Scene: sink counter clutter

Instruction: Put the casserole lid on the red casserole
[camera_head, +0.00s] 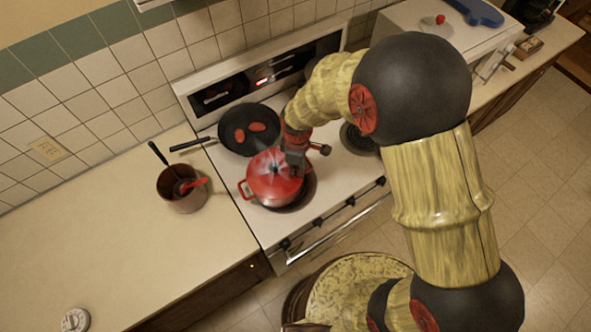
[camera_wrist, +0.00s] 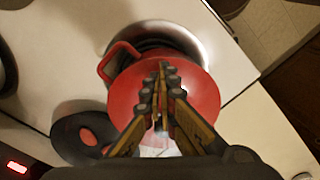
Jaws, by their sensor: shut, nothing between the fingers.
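The red casserole (camera_head: 265,198) stands on a front burner of the white stove, with a side handle sticking out at the left. The red domed casserole lid (camera_head: 262,176) appears to lie on top of it; I cannot tell whether it is fully seated. In the wrist view the lid (camera_wrist: 204,92) fills the middle, and the casserole's loop handle (camera_wrist: 104,66) shows past its edge. My gripper (camera_head: 293,168) is right at the lid's upper right side. In the wrist view my gripper (camera_wrist: 162,88) has its fingers together over the lid, empty. The lid's knob is hidden or unclear.
A black frying pan (camera_head: 248,128) with reddish pieces sits on the burner behind. A brown pot (camera_head: 181,188) with utensils stands on the left counter (camera_head: 110,235), which is mostly clear. The stove's back panel (camera_head: 258,82) rises behind.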

